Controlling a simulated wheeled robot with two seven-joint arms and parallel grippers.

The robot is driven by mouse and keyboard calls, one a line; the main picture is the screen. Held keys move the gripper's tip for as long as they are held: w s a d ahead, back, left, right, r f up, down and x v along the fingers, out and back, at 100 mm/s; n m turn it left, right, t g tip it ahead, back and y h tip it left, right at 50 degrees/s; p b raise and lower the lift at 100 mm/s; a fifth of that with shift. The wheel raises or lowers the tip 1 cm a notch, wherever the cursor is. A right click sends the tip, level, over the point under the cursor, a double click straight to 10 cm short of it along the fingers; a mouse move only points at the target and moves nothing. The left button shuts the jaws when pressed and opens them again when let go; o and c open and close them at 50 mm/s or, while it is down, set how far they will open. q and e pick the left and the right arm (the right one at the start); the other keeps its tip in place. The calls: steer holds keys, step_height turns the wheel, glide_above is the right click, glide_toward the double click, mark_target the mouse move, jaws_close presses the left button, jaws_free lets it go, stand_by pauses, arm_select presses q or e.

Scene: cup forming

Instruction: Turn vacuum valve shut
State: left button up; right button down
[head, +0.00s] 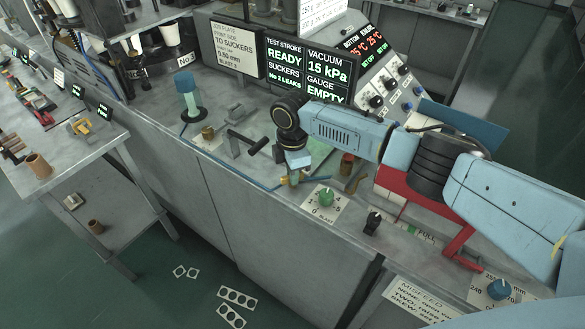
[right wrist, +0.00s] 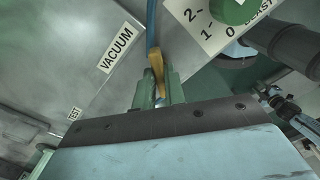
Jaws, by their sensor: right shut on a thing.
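The vacuum valve shows in the right wrist view as a yellow lever (right wrist: 157,66), beside the printed VACUUM label (right wrist: 120,47). A blue line runs away from it along the bench top. My right gripper (right wrist: 160,88) has its green fingers on either side of the lever and is shut on it. In the head view my right gripper (head: 294,178) points down at the bench top, left of the BLAST dial (head: 325,197), and hides most of the valve. The vacuum display (head: 328,72) reads 15 kPa and the gauge reads EMPTY. My left gripper is in neither view.
A black-handled lever (head: 247,142) and a brass fitting (head: 208,133) stand to the left of my right gripper. A blue-topped post (head: 188,97) is farther left. A black knob (head: 372,222) and a red bracket (head: 462,243) are to the right, near the bench's front edge.

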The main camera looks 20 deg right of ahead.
steer(key=n, duration=0.3)
steer(key=shift+n, duration=0.3)
steer(key=shift+n+p, duration=0.3)
steer(key=shift+n, duration=1.4)
steer(key=c, duration=1.5)
jaws_free()
steer(key=shift+o, duration=0.2)
steer(key=shift+r, duration=0.1)
step_height(320, 180, up, 13)
steer(key=shift+b, duration=0.35)
